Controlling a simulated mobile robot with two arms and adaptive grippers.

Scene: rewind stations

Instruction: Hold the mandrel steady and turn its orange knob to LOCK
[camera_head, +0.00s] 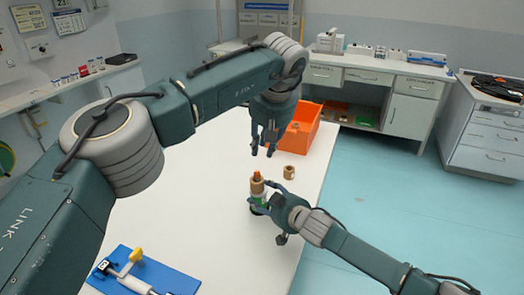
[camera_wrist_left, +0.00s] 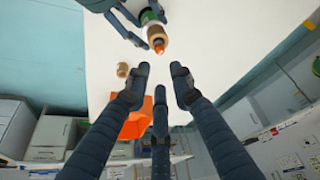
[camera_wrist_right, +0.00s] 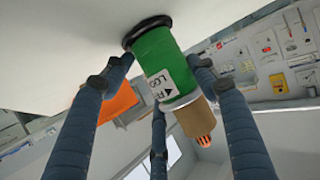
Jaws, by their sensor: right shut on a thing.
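The mandrel (camera_head: 257,203) stands upright on the white table, with a tan cardboard core on its upper part. Its green body (camera_wrist_right: 158,48) has a black base and a white label with an arrow and printed letters, partly readable. The orange knob (camera_head: 257,176) is at its top; it also shows in the left wrist view (camera_wrist_left: 158,46). My right gripper (camera_wrist_right: 158,66) is shut on the green body from the side. My left gripper (camera_head: 263,152) is open and empty, above the table behind the mandrel and apart from the knob.
A loose tan core (camera_head: 289,172) stands on the table behind and right of the mandrel. An orange bin (camera_head: 301,138) sits behind it. A blue board (camera_head: 172,279) with a yellow-handled device lies at the near left. The table's middle is clear.

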